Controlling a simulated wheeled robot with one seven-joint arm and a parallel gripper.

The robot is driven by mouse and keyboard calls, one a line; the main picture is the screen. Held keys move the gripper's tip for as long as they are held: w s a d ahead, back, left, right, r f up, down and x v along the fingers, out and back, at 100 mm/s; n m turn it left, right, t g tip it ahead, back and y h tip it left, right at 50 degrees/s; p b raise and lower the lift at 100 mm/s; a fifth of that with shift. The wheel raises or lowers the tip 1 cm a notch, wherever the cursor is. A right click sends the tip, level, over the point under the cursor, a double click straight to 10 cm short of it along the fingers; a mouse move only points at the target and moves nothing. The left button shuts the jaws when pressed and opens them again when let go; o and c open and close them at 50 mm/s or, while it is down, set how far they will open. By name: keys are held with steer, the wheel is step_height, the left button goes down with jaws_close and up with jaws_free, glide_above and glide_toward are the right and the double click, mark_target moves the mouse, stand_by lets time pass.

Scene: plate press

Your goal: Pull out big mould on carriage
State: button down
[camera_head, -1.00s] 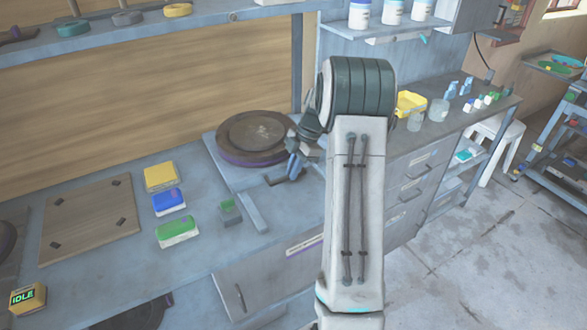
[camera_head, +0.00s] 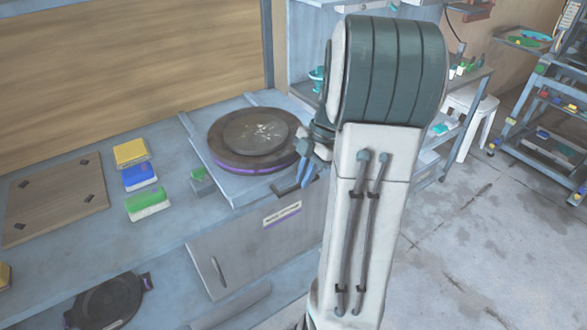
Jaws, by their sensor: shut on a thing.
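The big mould (camera_head: 252,135), a round dark brown disc with a lighter worn centre and a purple lower rim, lies flat on the carriage. The carriage (camera_head: 225,184) is a blue-grey slab on the bench, with its front side near the bench's front edge. A dark handle (camera_head: 285,190) sticks out from its front. My gripper (camera_head: 301,176), with bluish fingers, is at the handle, to the right of the mould, and is shut on it. My arm hides part of the fingers and the area to the right.
A wooden board (camera_head: 55,210) lies further left. A labelled bench front (camera_head: 282,213) is below. Open floor (camera_head: 470,240) lies right.

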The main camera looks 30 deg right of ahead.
steer(key=shift+s+d, duration=0.1)
steer(key=shift+s, duration=1.2)
steer(key=c, duration=1.5)
jaws_free()
steer(key=v, duration=1.4)
